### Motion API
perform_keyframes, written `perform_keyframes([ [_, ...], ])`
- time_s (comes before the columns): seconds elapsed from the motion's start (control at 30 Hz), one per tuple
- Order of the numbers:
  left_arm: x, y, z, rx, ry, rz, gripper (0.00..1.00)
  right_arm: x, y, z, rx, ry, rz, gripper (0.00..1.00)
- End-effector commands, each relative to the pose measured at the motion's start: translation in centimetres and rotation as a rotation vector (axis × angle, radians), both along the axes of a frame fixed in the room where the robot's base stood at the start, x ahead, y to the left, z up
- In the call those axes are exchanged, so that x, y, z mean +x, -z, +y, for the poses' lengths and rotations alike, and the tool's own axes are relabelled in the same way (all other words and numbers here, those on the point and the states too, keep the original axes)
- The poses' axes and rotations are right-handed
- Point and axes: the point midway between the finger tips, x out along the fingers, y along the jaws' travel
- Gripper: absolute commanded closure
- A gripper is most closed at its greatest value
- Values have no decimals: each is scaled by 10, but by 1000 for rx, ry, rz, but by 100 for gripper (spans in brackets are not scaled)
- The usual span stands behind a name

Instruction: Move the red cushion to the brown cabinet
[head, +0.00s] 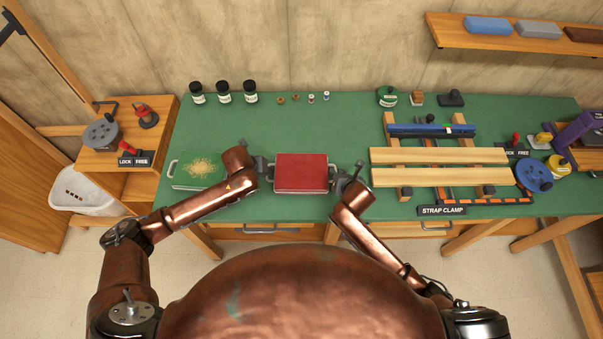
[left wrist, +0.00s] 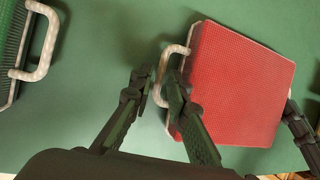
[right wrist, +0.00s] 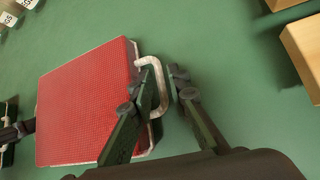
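The red cushion (head: 301,172) is a flat red pad with a pale handle at each side, lying on the green worktop; it also shows in the left wrist view (left wrist: 240,85) and right wrist view (right wrist: 88,105). My left gripper (head: 264,166) is open, its fingers on either side of the left handle (left wrist: 161,88). My right gripper (head: 350,178) is open, its fingers on either side of the right handle (right wrist: 160,82). Neither looks clamped. A brown wooden cabinet-like stand (head: 160,135) is at the left; I cannot tell whether it is the brown cabinet.
Jars (head: 223,92) and small spools stand along the back. A strap clamp with wooden slats (head: 440,156) fills the right. A white basket (head: 85,193) is at the far left.

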Motion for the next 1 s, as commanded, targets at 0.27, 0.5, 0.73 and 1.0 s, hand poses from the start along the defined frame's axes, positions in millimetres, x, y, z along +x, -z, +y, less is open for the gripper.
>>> perform_keyframes([
  [0.27,4,9,-2,1,2,-1,84,7,6,2,1,0,-1,84],
  [0.5,4,9,-2,0,1,-1,90,7,6,2,1,0,-1,90],
  [0.73,4,8,-2,0,1,-1,100,7,6,2,1,0,0,100],
  [1.0,4,8,-2,0,1,-1,100,7,6,1,1,0,0,100],
])
